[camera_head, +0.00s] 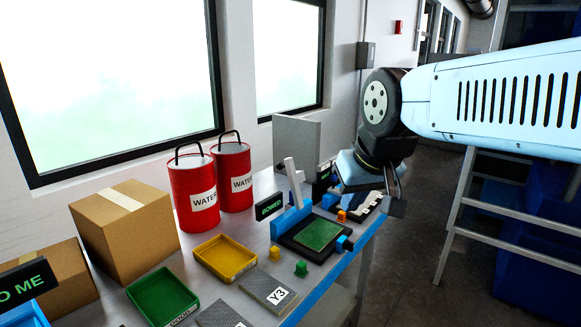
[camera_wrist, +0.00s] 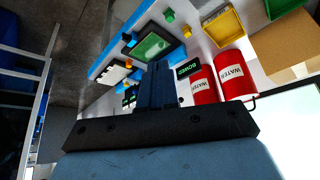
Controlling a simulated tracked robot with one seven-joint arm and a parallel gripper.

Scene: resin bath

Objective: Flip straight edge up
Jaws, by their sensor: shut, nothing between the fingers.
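A fixture with a dark frame (camera_head: 291,246) holds a green plate (camera_head: 318,233) on the bench; the green plate also shows in the wrist view (camera_wrist: 152,46). A pale narrow bar (camera_head: 292,178) stands steeply tilted above a blue block (camera_head: 290,223) at the fixture's back, beside a sign reading BOWED (camera_head: 269,207). I cannot tell for sure which part is the straight edge. My gripper (camera_head: 397,195) is above and right of the fixture, apart from it. In the wrist view its dark fingers (camera_wrist: 157,73) are together and empty, hiding part of the bench.
Two red water cans (camera_head: 196,192) stand at the back. A yellow tray (camera_head: 225,258), a green tray (camera_head: 162,296) and cardboard boxes (camera_head: 123,232) lie left. A second station with a white part (camera_head: 367,204) sits right of the fixture. A metal ladder (camera_head: 462,205) stands at right.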

